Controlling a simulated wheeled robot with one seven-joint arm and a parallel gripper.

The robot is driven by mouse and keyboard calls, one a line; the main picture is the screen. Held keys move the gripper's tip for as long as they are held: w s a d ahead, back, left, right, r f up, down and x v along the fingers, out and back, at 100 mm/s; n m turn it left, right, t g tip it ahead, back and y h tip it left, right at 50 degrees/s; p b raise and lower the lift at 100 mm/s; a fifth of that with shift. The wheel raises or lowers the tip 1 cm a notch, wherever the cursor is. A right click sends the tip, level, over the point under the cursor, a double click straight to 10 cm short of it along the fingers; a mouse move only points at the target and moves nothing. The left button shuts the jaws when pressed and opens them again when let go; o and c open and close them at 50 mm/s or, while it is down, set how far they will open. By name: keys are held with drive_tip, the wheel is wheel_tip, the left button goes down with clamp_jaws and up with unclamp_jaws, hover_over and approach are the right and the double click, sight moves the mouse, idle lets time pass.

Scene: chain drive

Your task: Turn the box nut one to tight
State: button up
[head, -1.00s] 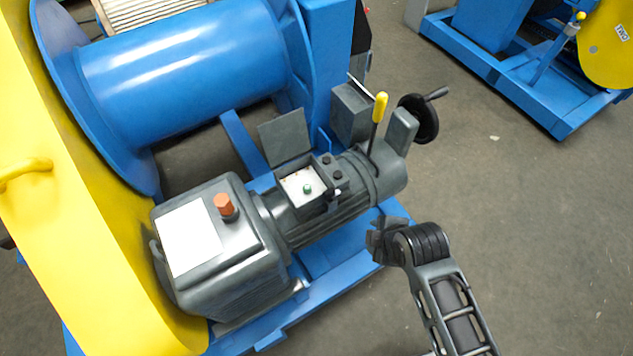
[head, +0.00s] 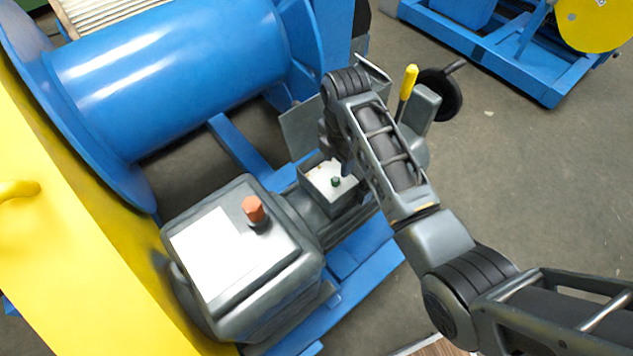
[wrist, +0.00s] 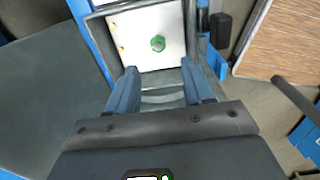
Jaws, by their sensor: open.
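A green nut (head: 336,182) sits on the pale plate inside the open terminal box (head: 318,184) on top of the grey motor. In the wrist view the green nut (wrist: 158,43) stands on the white plate (wrist: 128,28), ahead of and between my finger lines. My gripper (wrist: 155,80) is open and empty, its two blue-grey fingers spread just short of the box's near edge. The fingers appear apart from the nut. In the head view my arm hides the right side of the box and much of the motor.
A grey gearbox (head: 240,250) with an orange cap (head: 253,209) stands left of the box. A raised grey lid (head: 297,131) stands behind it. A yellow-handled lever (head: 408,82) and black handwheel (head: 440,95) are at right. The blue drum (head: 170,75) lies behind.

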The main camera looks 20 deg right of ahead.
sight(334, 181)
drive_tip(key=shift+w+a+f, duration=0.1)
drive_tip(key=shift+a+f, duration=0.05)
drive_tip(key=shift+f, duration=0.5)
wheel_tip(334, 181, down, 7)
drive_tip(key=shift+r+b, duration=0.15)
drive_tip(key=shift+b, duration=0.45)
clamp_jaws()
